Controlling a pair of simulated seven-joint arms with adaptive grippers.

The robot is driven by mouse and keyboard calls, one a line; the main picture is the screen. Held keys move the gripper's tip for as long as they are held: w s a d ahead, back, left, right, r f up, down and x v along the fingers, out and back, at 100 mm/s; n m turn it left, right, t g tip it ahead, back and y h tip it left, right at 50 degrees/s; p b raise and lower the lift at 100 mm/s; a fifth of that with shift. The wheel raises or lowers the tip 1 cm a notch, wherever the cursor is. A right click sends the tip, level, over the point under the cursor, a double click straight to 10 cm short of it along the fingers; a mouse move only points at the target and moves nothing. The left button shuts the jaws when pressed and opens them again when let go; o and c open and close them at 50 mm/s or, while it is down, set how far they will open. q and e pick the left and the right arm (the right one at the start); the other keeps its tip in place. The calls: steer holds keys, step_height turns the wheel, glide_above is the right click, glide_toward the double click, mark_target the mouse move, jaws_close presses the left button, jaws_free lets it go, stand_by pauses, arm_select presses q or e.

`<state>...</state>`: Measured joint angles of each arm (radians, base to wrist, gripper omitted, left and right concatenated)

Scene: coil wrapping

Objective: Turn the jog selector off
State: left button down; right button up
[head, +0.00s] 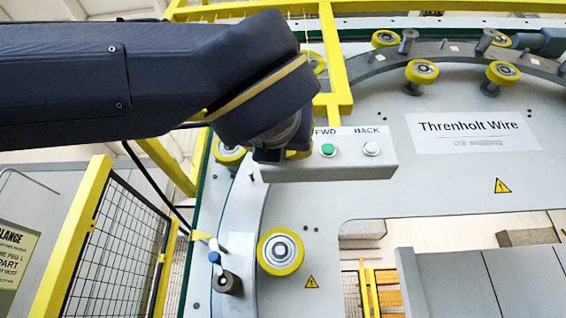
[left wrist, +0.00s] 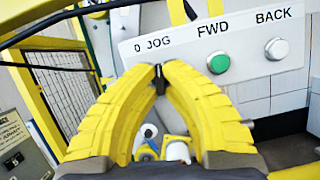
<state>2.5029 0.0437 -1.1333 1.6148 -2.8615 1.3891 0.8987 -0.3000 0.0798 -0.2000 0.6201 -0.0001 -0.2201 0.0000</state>
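The jog selector (left wrist: 159,82) is a small dark knob under the "0 JOG" lettering on the control box (left wrist: 255,98). My left gripper (left wrist: 159,76) has its yellow fingertips on both sides of the knob, closed on it. The visible part of the knob looks roughly upright in the left wrist view; its exact setting is hard to tell. In the head view my left arm covers the selector and most of the gripper, at the left end of the control box (head: 330,172). My right gripper is in neither view.
Right of the selector are the green FWD button (left wrist: 218,64) and the white BACK button (left wrist: 277,49). Yellow rollers (head: 280,251) stand on the grey ring around the box. A yellow-framed mesh fence (head: 112,240) stands at the left.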

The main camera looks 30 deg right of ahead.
arm_select(q)
steer(key=shift+n+t+y, duration=0.4)
steer(key=shift+n, duration=1)
steer(key=c, duration=1.5)
jaws_free()
steer(key=shift+c, duration=0.2)
steer(key=shift+s, duration=0.1)
steer(key=v, duration=1.2)
steer(key=shift+d, duration=0.1)
